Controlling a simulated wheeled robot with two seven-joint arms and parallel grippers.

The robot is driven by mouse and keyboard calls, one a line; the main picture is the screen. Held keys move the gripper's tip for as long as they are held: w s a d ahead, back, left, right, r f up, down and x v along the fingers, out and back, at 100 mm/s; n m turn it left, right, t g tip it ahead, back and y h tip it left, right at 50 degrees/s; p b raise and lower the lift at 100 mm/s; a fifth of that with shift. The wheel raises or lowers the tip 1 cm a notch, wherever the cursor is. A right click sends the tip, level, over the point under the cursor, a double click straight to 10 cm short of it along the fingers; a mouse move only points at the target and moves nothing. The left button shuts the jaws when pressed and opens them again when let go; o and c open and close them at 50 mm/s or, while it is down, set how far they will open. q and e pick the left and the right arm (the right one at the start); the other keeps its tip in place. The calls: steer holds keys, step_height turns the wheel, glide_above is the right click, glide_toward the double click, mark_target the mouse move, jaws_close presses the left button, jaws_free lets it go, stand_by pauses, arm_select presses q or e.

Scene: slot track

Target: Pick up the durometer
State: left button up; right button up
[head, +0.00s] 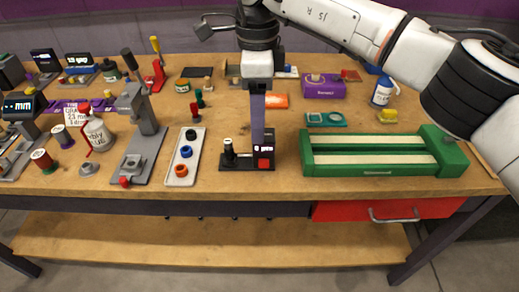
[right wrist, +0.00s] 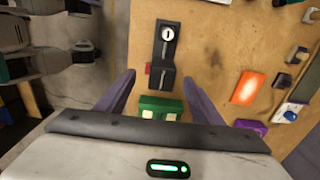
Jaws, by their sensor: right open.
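No label that I can read marks the durometer, so I cannot tell for sure which thing it is. A small black instrument (head: 235,160) with a pale-topped post and a red block stands on the bench below my right gripper (head: 258,135). It also shows in the right wrist view (right wrist: 163,52), ahead of the fingers. A teal flat piece (head: 326,119) with a round dial lies farther right, behind the green track. My right gripper also shows in the right wrist view (right wrist: 160,88), pointing down, its two purple fingers apart and nothing held between them. My left gripper is not visible.
The green slot track (head: 452,160) stands close on the right. A white tray (head: 180,174) with coloured rings and a grey lever press (head: 143,150) stand left. An orange piece (head: 277,101) and a purple box (head: 318,90) lie behind. Bare wood surrounds the black instrument.

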mark_target(264, 163)
steer(key=f, duration=0.4)
steer(key=shift+w+d+f, duration=0.15)
steer(key=shift+w, duration=0.15)
jaws_close()
